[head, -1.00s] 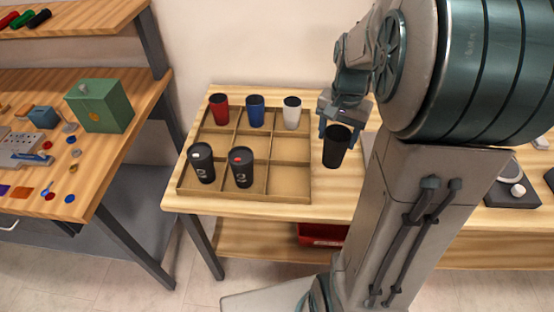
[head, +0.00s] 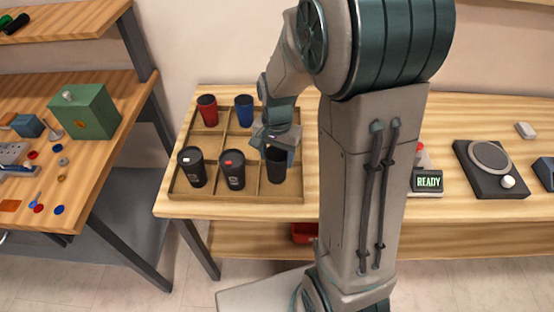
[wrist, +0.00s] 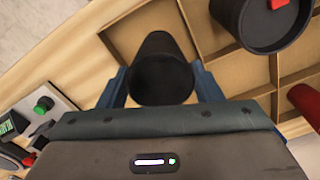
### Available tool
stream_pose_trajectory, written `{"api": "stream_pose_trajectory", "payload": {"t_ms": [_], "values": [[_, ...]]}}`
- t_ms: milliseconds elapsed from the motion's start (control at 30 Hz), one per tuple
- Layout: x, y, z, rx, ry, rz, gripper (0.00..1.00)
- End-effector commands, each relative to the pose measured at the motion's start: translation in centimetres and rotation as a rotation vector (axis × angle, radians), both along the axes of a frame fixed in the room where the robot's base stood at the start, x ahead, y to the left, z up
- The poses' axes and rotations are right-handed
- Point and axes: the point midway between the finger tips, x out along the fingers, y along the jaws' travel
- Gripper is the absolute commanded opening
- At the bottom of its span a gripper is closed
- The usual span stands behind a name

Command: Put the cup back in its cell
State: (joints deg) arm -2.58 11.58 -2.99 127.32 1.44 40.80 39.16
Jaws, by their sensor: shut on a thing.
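My gripper (head: 277,151) is shut on a plain black cup (head: 276,168), which looks upright at the front right cell of the wooden tray (head: 235,198). In the wrist view the held cup (wrist: 162,62) sits between the two blue fingers, over a cell. I cannot tell whether its base touches the tray floor. A black cup with a red mark (head: 232,170) stands in the front middle cell, and one with a white mark (head: 191,167) in the front left. A red cup (head: 207,110) and a blue cup (head: 244,110) stand in the back row.
My gripper and arm hide the back right of the tray. A green box (head: 88,112) stands on the left bench. Right of my arm are a READY display (head: 428,182) and a dark device with a round plate (head: 490,165). A red bin (head: 303,233) is below the table.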

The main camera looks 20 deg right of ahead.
Motion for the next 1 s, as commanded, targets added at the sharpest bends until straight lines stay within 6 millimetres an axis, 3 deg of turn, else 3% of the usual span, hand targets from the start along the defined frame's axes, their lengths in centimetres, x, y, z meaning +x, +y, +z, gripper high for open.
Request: {"api": "stream_pose_trajectory", "payload": {"t_ms": [200, 600, 633, 700, 1000], "values": [[-0.1, 0.0, -2.8, 0.000, 0.003, 0.000, 0.50], [0.0, -0.1, -3.3, 0.000, 0.000, 0.000, 0.50], [0.0, -0.1, -3.3, 0.000, 0.000, 0.000, 0.65], [0.0, -0.1, -3.2, 0.000, 0.000, 0.000, 0.81], [0.0, -0.1, -3.0, 0.000, 0.000, 0.000, 0.81]]}}
